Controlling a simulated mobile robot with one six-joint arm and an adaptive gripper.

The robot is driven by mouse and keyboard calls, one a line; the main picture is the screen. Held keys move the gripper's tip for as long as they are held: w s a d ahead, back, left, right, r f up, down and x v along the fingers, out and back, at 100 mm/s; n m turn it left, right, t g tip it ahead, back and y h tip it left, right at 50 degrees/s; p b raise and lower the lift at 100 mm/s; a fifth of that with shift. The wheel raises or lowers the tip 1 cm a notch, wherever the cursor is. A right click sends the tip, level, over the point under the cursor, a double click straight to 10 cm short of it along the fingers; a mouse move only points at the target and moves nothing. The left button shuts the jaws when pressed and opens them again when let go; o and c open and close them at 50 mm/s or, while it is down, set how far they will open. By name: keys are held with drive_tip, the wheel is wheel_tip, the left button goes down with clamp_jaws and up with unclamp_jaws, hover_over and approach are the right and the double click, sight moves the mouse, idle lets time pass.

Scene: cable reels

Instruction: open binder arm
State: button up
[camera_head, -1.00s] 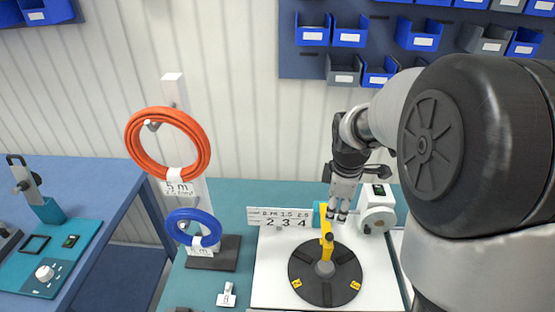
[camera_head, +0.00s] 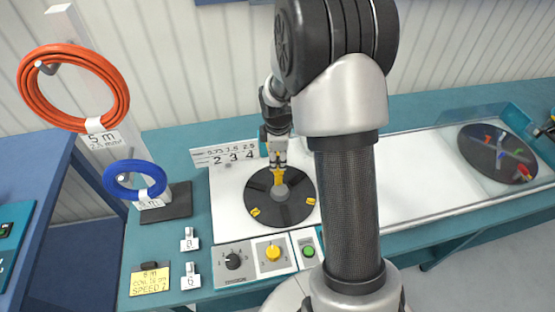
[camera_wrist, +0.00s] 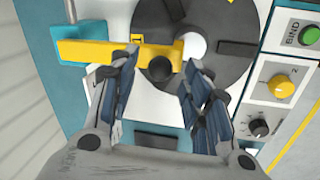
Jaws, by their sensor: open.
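The yellow binder arm (camera_head: 278,179) reaches over the black turntable disc (camera_head: 263,205). In the wrist view the binder arm (camera_wrist: 90,51) runs across from a teal block (camera_wrist: 68,43) toward the disc's pale hub (camera_wrist: 192,46), with a dark round knob (camera_wrist: 160,69) at its side. My gripper (camera_head: 279,163) is at the binder arm in the head view. In the wrist view my gripper (camera_wrist: 160,60) is open, one fingertip on each side of the knob, overlapping the yellow bar. I cannot tell whether the fingers touch it.
A panel with a black dial (camera_head: 232,261), a yellow knob (camera_head: 272,253) and a green button (camera_head: 308,251) lies in front of the disc. Orange (camera_head: 74,88) and blue coils (camera_head: 135,180) hang on a stand at left. Another disc (camera_head: 497,153) is at right.

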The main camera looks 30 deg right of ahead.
drive_tip(key=shift+w+d+f, duration=0.1)
drive_tip(key=shift+f, duration=0.6)
drive_tip(key=shift+c, duration=0.4)
clamp_jaws()
